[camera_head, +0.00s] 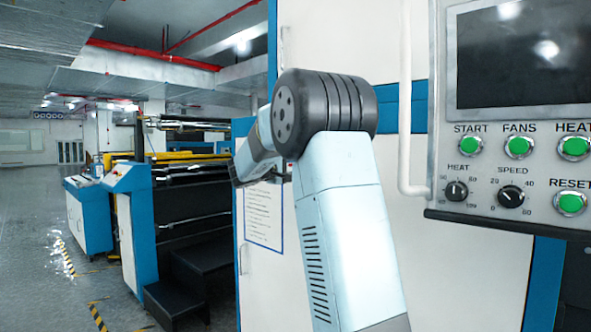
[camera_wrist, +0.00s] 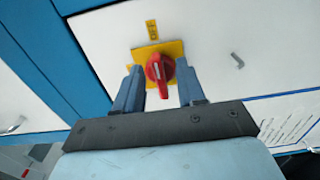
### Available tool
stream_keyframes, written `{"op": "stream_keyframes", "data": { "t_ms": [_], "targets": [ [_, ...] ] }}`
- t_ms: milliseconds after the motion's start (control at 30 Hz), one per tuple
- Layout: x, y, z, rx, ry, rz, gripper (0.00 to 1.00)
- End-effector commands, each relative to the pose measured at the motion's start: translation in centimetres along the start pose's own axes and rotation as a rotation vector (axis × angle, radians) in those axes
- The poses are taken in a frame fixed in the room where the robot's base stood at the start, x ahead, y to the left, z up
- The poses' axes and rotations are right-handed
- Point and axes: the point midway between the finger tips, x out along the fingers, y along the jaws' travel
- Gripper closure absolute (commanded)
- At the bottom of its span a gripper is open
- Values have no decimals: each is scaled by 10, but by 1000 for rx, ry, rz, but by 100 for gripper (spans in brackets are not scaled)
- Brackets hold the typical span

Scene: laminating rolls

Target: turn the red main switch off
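The red main switch (camera_wrist: 158,71) is a rotary knob with a white mark on it. It sits on a square yellow plate (camera_wrist: 175,48) on a white cabinet front. The knob's handle stands nearly upright in the wrist view, tilted a little. My gripper (camera_wrist: 159,66) is open, with one finger on each side of the knob and a gap visible on both sides. I cannot tell how deep the fingers reach around the knob. In the head view my arm covers the switch, and my gripper is not clearly visible there.
A small yellow label (camera_wrist: 152,29) is above the plate. A metal handle (camera_wrist: 237,61) is to the right. In the head view a control panel (camera_head: 487,140) with a dark screen, green buttons and dials is at the right. A black step (camera_head: 200,283) and roll machine stand left.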

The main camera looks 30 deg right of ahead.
Motion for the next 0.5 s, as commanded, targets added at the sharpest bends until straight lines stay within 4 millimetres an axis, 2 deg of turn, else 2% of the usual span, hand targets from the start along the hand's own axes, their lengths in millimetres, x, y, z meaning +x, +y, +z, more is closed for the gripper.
{"op": "stream_keyframes", "data": {
  "t_ms": [500],
  "targets": [
    [-97,-1,-1,-1,2,0,61]
  ]
}}
